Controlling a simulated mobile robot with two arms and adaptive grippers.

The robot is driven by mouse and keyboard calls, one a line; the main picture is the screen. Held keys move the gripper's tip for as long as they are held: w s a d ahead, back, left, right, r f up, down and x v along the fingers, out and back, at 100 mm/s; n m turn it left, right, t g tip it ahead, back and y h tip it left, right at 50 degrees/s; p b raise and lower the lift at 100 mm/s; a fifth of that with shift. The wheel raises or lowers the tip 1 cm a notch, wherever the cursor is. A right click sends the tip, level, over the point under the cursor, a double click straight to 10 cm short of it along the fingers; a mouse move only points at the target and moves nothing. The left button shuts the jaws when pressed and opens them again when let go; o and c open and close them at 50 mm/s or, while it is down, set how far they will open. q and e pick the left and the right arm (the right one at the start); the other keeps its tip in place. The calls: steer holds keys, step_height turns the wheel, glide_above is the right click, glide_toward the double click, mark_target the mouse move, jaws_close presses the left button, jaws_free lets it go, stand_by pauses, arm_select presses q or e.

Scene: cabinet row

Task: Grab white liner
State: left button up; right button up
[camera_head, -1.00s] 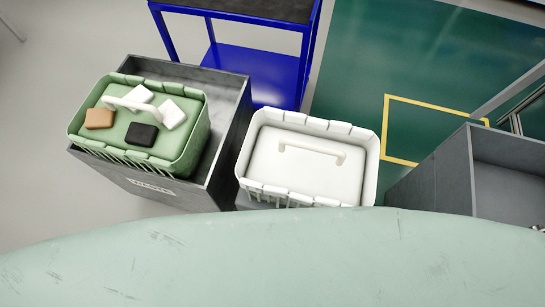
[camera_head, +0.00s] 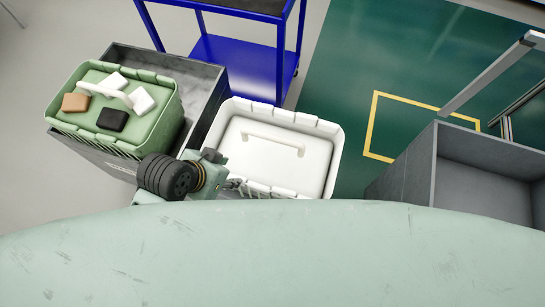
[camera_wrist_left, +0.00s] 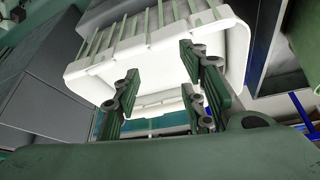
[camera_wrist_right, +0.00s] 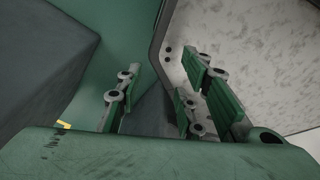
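The white liner (camera_head: 290,150) is an open, empty-looking basket with a raised white handle (camera_head: 258,137), right of the green liner in the head view. My left gripper (camera_head: 232,184) is at its near left corner in the head view, partly hidden by my wrist. In the left wrist view the white liner (camera_wrist_left: 130,58) fills the upper middle, beyond the spread fingers of my left gripper (camera_wrist_left: 160,90). The fingers are apart with nothing between them; touching cannot be told. My right gripper (camera_wrist_right: 160,95) has its fingers apart and empty in the right wrist view.
A green liner (camera_head: 160,117) holding several small blocks sits in a grey waste bin (camera_head: 205,100) at left. A blue cart (camera_head: 240,65) stands behind. A grey open box (camera_head: 410,168) is at right. Green floor with a yellow outline (camera_head: 372,125) lies between.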

arm_select(q)
steer(key=w+d+r+m+g+h, duration=0.1)
steer(key=w+d+r+m+h, duration=0.15)
steer(key=w+d+m, duration=0.55)
steer(key=m+g, duration=0.2)
steer(key=m, duration=0.5)
glide_above(268, 135)
steer(key=a, duration=0.2)
steer(key=shift+s+a+f+y, duration=0.1)
steer(key=shift+f+y, duration=0.15)
steer(key=shift+f, duration=0.6)
steer(key=x, duration=0.7)
steer(key=shift+s+a+f+p, duration=0.2)
steer(key=shift+a+f+p, duration=0.05)
steer(key=shift+p, duration=0.1)
jaws_close()
steer(key=shift+r, duration=0.1)
